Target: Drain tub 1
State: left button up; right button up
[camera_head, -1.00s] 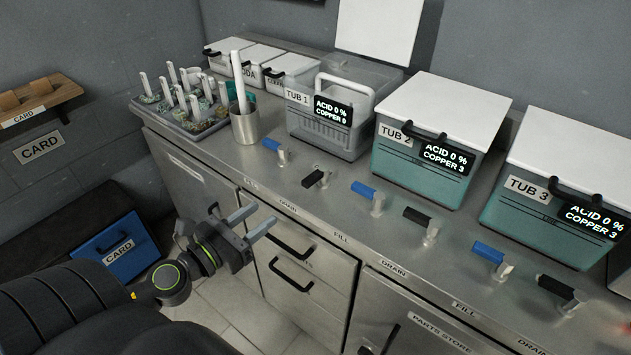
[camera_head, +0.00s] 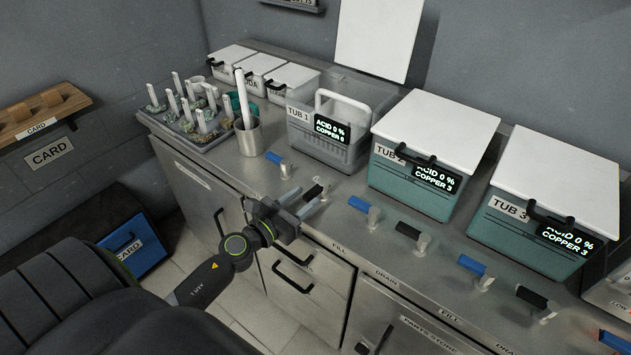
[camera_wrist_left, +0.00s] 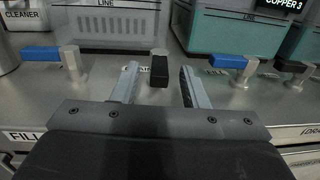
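Tub 1 (camera_head: 309,139) is a clear tub at the back with a white-handled basket inside. Its label reads ACID 0 %; no teal liquid shows in it. Its black drain lever (camera_head: 313,191) is on the counter in front, partly hidden by my left gripper (camera_head: 311,200). In the left wrist view the drain lever (camera_wrist_left: 159,70) points toward me between the two open fingertips (camera_wrist_left: 159,73), with gaps on both sides. The left gripper is open and empty. My right gripper is not in view.
A blue fill lever (camera_head: 274,158) stands left of the drain lever, and another blue lever (camera_head: 360,205) stands to its right. Tub 2 (camera_head: 405,188) and tub 3 (camera_head: 510,240) hold teal liquid under white lids. A metal cup (camera_head: 250,139) stands on the left.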

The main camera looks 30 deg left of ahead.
aim_at(319, 186)
pick_arm(q)
jog(key=w, duration=0.5)
jog(key=shift+d+p, duration=0.3)
jog(key=shift+d, duration=0.05)
jog(key=c, duration=0.8)
